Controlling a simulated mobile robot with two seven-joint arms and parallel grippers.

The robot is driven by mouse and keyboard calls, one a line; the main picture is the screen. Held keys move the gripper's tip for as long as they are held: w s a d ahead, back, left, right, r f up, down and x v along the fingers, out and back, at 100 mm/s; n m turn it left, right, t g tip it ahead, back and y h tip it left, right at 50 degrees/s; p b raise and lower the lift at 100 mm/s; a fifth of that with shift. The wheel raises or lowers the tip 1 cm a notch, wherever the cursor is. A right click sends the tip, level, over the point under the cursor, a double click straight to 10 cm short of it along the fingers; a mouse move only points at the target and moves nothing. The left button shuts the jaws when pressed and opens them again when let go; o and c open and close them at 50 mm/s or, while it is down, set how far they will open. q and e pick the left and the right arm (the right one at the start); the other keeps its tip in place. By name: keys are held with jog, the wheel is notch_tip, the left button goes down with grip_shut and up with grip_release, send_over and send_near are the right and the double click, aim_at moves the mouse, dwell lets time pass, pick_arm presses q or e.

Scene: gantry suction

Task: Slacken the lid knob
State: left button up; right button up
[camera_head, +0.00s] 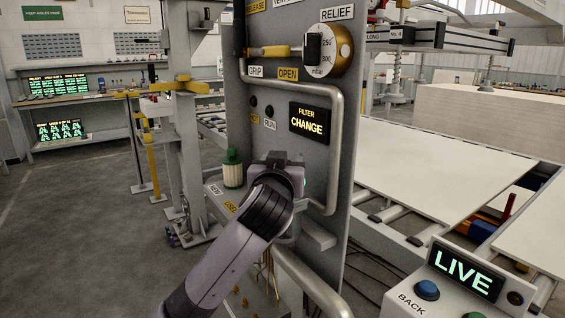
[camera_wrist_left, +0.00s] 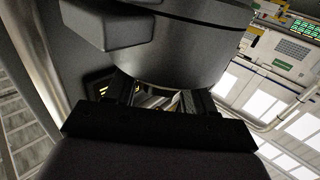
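My left arm rises from the bottom of the head view to the front of the grey panel (camera_head: 330,165). Its wrist hides the fingers and whatever lies beyond them there. In the left wrist view a large dark grey rounded body with a square lug (camera_wrist_left: 175,40) fills the top; it may be the lid knob, but I cannot be sure. My left gripper (camera_wrist_left: 160,98) has its two fingers apart just below this body, their tips running up to or behind its edge. Pale background shows between the fingers. I cannot tell whether they touch it. My right gripper is not in view.
The panel carries a FILTER CHANGE display (camera_head: 309,124), a RELIEF dial (camera_head: 330,50), a yellow handle (camera_head: 270,51) and a bent grey pipe (camera_head: 338,130) close to my wrist. A LIVE console (camera_head: 465,272) is at lower right.

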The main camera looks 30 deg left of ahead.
pick_arm(q)
jog(key=shift+o, duration=0.4)
jog(key=v, duration=0.7)
jog(key=shift+b, duration=0.35)
